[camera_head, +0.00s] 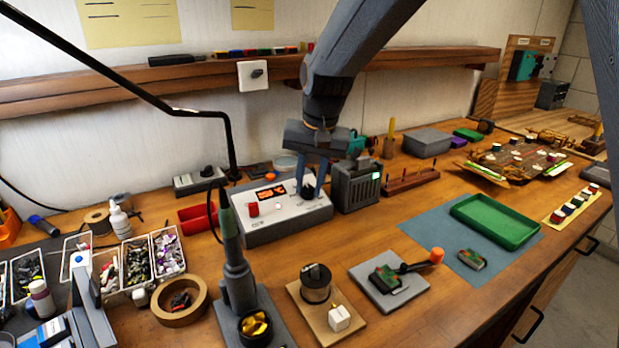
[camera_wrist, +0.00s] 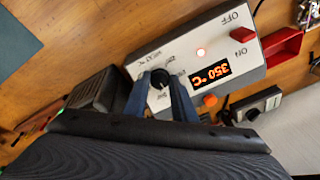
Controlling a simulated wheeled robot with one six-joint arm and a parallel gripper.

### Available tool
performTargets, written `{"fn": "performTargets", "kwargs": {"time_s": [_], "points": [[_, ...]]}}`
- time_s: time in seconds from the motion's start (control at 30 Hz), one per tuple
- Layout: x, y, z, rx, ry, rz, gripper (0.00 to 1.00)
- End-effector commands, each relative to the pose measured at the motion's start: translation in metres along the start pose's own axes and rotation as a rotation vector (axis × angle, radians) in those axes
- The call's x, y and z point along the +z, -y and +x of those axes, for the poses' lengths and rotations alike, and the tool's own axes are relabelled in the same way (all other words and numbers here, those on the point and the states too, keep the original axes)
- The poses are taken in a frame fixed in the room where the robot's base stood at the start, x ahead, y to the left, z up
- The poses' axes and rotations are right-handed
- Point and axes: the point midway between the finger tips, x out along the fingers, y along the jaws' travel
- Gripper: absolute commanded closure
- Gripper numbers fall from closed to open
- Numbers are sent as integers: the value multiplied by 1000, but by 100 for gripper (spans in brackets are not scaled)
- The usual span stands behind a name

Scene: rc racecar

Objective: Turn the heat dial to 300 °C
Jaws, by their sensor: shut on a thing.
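The soldering station (camera_head: 282,217) is a white and grey box on the bench. It also shows upside down in the wrist view (camera_wrist: 195,50). Its display (camera_wrist: 210,75) reads 350 °C in orange digits. My gripper (camera_wrist: 160,78) is shut on the dial, with one blue-grey finger on each side. In the head view my gripper (camera_head: 311,188) reaches down to the dial at the right end of the station's face. The fingers partly hide the dial and its marks.
A dark grey vented box (camera_head: 357,188) stands close to the right of the station. A soldering iron (camera_head: 235,265) stands upright in its holder in front. A red tray (camera_head: 198,218) lies to the left. A wooden shelf (camera_head: 420,62) runs along the wall behind my arm.

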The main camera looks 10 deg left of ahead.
Motion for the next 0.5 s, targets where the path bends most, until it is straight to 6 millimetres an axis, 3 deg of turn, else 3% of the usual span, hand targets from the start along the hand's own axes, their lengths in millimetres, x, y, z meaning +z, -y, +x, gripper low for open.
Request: {"fn": "performTargets", "kwargs": {"time_s": [0.5], "points": [[2,0,1,35,-19,-250,98]]}}
